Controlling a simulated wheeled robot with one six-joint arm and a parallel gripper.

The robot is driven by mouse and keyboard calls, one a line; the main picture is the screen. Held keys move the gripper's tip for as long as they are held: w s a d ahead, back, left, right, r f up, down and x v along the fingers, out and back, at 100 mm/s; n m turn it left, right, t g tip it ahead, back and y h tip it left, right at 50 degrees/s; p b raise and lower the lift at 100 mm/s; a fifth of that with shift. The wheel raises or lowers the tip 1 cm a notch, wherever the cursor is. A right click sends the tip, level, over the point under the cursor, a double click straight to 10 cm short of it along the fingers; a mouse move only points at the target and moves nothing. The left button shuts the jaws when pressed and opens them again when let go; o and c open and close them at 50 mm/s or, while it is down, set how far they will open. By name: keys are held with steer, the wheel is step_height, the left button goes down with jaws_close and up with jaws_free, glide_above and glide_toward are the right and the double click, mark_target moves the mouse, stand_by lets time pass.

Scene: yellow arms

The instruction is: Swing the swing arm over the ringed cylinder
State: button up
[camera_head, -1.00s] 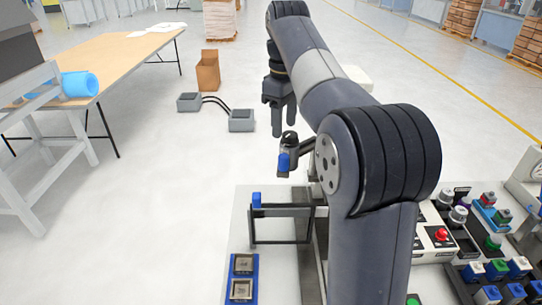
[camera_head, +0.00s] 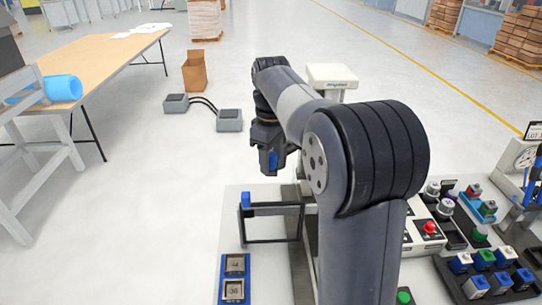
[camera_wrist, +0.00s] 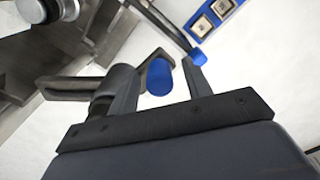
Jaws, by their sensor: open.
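In the wrist view the blue-tipped handle (camera_wrist: 158,78) of the dark swing arm (camera_wrist: 75,86) lies between the two fingers of my gripper (camera_wrist: 161,70). The fingers are apart, one on each side of the handle; contact is not clear. In the head view my gripper (camera_head: 275,167) is at the blue handle (camera_head: 273,159), and my arm hides most of the swing arm. A round, dark-topped cylinder with a pale ring (camera_wrist: 40,10) shows at the top left of the wrist view, apart from the swing arm; it may be the ringed cylinder.
A dark frame with a blue-topped post (camera_head: 246,200) stands on the pale board, near the blue tray (camera_head: 222,290) of square parts. Buttons and blocks (camera_head: 485,260) crowd the right side.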

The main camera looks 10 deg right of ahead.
jaws_close()
stand_by(0.4)
steer(key=shift+s, duration=0.15)
